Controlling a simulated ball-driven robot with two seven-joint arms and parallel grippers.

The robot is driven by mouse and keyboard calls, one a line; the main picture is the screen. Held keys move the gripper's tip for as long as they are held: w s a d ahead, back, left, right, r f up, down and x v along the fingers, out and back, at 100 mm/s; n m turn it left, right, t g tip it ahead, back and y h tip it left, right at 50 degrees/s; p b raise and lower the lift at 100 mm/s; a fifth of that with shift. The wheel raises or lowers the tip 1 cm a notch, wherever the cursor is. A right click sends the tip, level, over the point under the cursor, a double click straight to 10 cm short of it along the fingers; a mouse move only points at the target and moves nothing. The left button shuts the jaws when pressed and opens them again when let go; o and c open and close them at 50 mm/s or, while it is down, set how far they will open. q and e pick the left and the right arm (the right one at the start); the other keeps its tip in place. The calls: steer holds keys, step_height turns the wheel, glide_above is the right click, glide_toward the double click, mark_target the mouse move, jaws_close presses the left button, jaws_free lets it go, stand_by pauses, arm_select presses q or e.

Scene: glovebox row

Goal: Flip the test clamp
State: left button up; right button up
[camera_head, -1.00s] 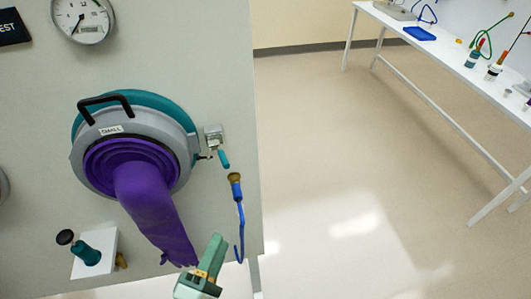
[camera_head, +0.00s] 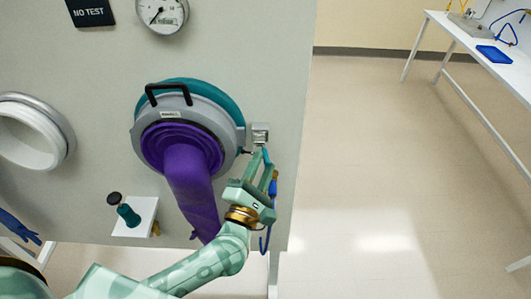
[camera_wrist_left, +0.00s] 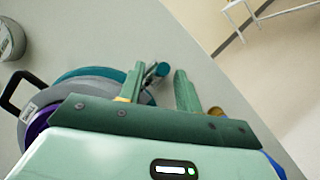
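The test clamp (camera_head: 260,133) is a small grey metal block on the panel, at the right edge of the glove port. Its teal lever (camera_head: 266,155) hangs down from it, partly hidden by my gripper. My left gripper (camera_head: 261,165) is up at the lever, with its fingers pointing towards the clamp. In the left wrist view, the fingers (camera_wrist_left: 163,80) are apart, and the teal lever end (camera_wrist_left: 161,69) shows between their tips. I cannot tell whether they touch it. My right gripper is not in view.
The glove port ring (camera_head: 222,125) with its purple glove (camera_head: 190,190) is just left of my gripper. A blue hook-shaped tool (camera_head: 264,240) hangs below. A small white shelf (camera_head: 146,213) juts out at lower left. Open floor lies right of the panel.

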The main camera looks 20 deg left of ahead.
mark_target(266, 154)
arm_select(q)
steer(key=shift+x, duration=1.45)
steer(key=shift+d, duration=0.1)
jaws_close()
